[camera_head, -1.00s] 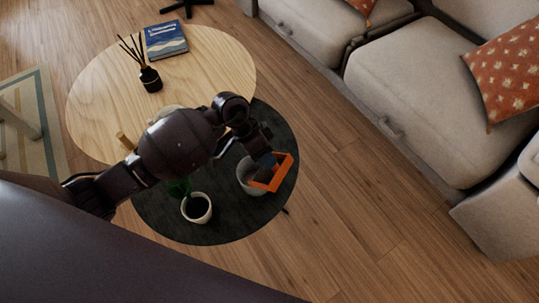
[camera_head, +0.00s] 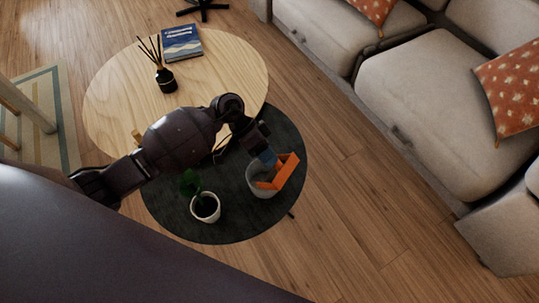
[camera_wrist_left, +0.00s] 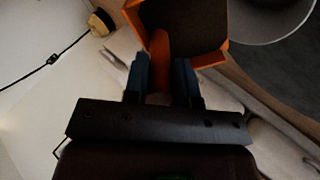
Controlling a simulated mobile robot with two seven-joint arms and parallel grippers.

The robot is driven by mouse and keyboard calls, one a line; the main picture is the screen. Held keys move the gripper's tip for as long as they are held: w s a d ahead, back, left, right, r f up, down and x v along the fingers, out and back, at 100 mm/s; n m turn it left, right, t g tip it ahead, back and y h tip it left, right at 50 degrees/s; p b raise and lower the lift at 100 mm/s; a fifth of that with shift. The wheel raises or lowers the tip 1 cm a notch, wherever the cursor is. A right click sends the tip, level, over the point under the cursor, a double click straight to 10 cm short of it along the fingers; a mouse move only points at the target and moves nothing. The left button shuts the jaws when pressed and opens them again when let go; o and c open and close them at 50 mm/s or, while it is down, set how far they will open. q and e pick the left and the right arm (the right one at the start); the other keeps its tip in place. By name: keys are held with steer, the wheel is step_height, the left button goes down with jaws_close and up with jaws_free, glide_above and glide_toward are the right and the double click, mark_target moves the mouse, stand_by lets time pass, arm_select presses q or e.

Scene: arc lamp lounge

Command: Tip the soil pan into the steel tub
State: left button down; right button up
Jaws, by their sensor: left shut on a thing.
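The soil pan (camera_head: 285,174) is orange and is tilted steeply over the steel tub (camera_head: 256,189), a round grey vessel on the dark round table. The pan hides part of the tub's mouth, so I cannot see how much soil is in it. My left gripper (camera_head: 268,159) is shut on the pan's handle. In the left wrist view, the blue fingertips (camera_wrist_left: 161,78) clasp the orange handle, and the pan (camera_wrist_left: 226,56) shows a dark brown inside. The tub's rim (camera_wrist_left: 285,38) curves beside it. My right gripper is not in view.
A potted plant (camera_head: 205,207) stands on the dark table (camera_head: 235,228), left of the tub. The pale wood table (camera_head: 225,70) holds a reed diffuser (camera_head: 166,80) and a blue book (camera_head: 181,42). A sofa (camera_head: 425,105) stands at right, with open floor before it.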

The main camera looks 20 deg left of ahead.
arm_select(q)
steer(key=shift+a+r+h, duration=0.1)
steer(key=shift+a+h, duration=0.25)
steer(key=shift+h, duration=0.05)
steer(key=shift+w+a+h, duration=0.15)
steer(key=shift+a+h, duration=0.35)
steer(key=shift+h, duration=0.1)
steer(key=shift+a, duration=0.1)
steer(key=shift+a+h, duration=0.15)
steer(key=shift+h, duration=0.15)
